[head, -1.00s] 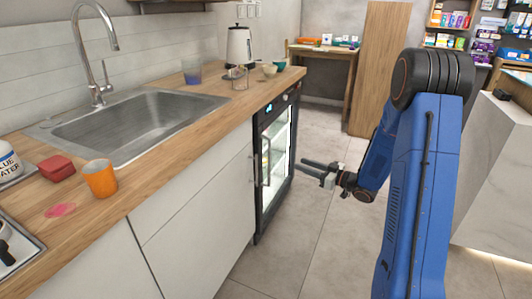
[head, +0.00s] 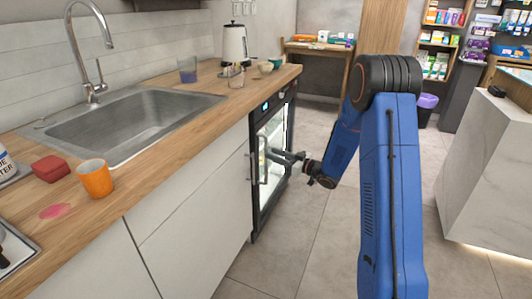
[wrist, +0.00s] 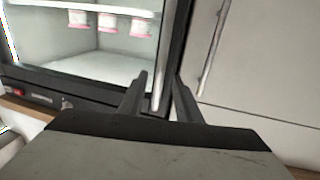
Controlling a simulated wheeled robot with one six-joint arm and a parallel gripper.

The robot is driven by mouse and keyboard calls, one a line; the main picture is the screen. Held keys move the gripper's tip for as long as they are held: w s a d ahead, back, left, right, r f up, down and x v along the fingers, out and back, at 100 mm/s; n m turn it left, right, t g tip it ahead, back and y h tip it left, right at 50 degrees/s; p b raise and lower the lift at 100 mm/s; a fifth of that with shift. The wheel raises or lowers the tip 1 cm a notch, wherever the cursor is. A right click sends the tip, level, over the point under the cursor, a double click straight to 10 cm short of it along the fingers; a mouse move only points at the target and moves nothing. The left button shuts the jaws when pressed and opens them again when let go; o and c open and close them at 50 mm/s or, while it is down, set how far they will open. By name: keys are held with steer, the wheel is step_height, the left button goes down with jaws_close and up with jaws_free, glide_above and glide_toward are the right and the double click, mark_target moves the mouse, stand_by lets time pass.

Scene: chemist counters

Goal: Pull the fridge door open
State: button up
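The fridge (head: 272,150) is a black-framed, glass-fronted unit under the far end of the counter, lit inside, with its door shut. Its light vertical bar handle (wrist: 164,60) is on the door edge beside the white cabinet. My gripper (head: 271,154) reaches in from the right, in front of the door near the handle. In the wrist view, which is upside down, my gripper (wrist: 161,76) is open, with one finger on each side of the handle bar. I cannot tell whether either finger touches it. Pink-and-white containers (wrist: 108,20) stand inside behind the glass.
A white cabinet (head: 195,215) with its own bar handle (wrist: 213,50) adjoins the fridge. Above runs a wooden counter (head: 150,160) with a sink (head: 130,120), orange cup (head: 95,179) and kettle (head: 234,43). Tiled floor (head: 300,230) is clear in front of the fridge.

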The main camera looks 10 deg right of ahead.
steer(key=shift+x, duration=2.4)
steer(key=shift+c, duration=0.7)
jaws_close()
